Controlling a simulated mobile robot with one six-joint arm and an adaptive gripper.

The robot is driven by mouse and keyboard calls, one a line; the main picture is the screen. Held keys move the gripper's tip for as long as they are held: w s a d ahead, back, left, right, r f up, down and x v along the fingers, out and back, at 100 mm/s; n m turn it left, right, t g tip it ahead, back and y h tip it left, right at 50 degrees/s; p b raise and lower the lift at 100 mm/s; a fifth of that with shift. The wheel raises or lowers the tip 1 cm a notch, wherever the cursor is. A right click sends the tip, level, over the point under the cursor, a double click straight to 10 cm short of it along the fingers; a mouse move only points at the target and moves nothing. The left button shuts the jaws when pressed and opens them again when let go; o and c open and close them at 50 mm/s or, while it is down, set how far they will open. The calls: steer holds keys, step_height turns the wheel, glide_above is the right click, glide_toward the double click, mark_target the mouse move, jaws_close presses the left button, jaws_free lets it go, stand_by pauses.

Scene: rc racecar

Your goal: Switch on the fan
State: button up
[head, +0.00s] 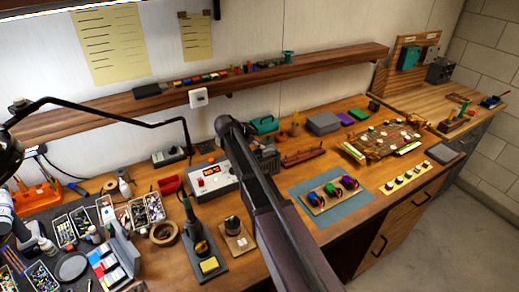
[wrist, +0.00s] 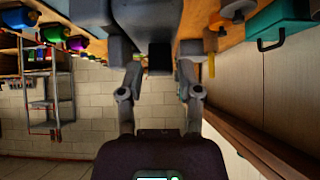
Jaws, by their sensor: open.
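My gripper (wrist: 160,78) is open and empty in the wrist view, which is upside down, with its two fingers spread apart. Grey-blue block shapes (wrist: 140,20) stand close before the fingertips, and a darker part shows between the fingers. I cannot tell whether they touch. In the head view my arm crosses the middle of the bench and hides the gripper. A dark grey ribbed box (head: 268,158), possibly the fan, stands just behind the arm and is partly hidden by it. Its switch cannot be made out.
A teal case (head: 264,125) stands behind the box; it also shows in the wrist view (wrist: 278,25). A power supply with a red display (head: 212,178) and a soldering stand (head: 203,245) lie left of the arm. A wooden shelf (head: 300,70) runs along the wall.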

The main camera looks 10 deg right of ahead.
steer(key=shift+w+d+f, duration=0.1)
steer(key=shift+d+f, duration=0.25)
jaws_close()
steer(key=shift+a, duration=0.15)
